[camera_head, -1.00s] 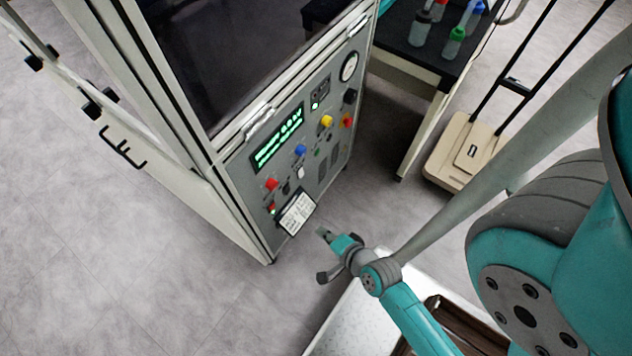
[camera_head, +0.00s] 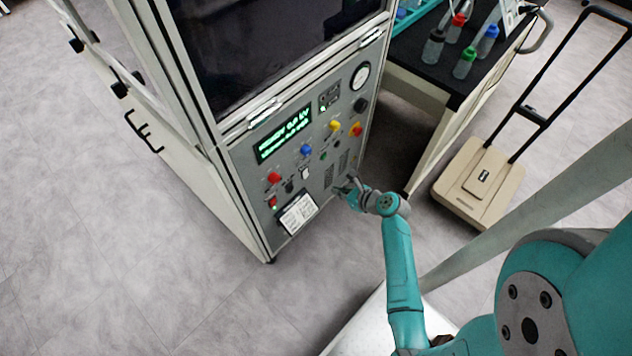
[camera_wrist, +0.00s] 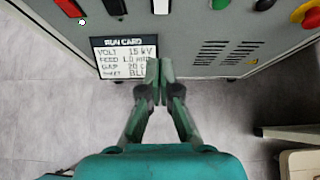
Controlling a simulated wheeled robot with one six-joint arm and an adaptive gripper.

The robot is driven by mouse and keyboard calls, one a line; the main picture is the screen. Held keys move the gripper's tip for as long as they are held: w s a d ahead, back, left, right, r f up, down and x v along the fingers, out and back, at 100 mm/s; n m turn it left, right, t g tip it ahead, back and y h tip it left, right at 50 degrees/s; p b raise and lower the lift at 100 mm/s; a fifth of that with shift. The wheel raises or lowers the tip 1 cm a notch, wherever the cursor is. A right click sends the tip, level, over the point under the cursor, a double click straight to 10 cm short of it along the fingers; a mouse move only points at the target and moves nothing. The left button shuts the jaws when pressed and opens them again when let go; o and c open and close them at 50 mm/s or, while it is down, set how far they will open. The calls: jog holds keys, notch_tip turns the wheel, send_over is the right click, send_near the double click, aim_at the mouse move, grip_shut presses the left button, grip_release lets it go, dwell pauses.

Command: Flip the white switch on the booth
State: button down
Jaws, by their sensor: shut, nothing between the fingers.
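The white switch (camera_head: 306,174) is on the lower front panel of the grey booth (camera_head: 240,172), below a blue knob. In the wrist view, the white switch (camera_wrist: 160,6) is at the top edge, partly cut off, straight above my fingertips. My gripper (camera_head: 347,187) is in front of the panel's lower right part in the head view, right of and a little below the switch. In the wrist view my gripper (camera_wrist: 159,70) is shut and empty, its fingertips together beside the run card. A gap to the switch shows in both views.
The panel also carries a red knob (camera_head: 274,178), a yellow knob (camera_head: 335,126), a lit green display (camera_head: 284,134) and a run card (camera_head: 298,213). A black-topped bench (camera_head: 410,62) with bottles stands right, and a beige trolley (camera_head: 470,200) beyond it. Floor lies open at left.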

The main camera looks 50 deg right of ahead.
jog(key=shift+d, duration=0.2)
send_near(306, 173)
jog(key=w+f, duration=0.4)
jog(key=f, duration=0.2)
jog(key=shift+w+f, duration=0.15)
jog(key=shift+w, duration=0.45)
jog(key=shift+w, duration=0.2)
dwell(0.4)
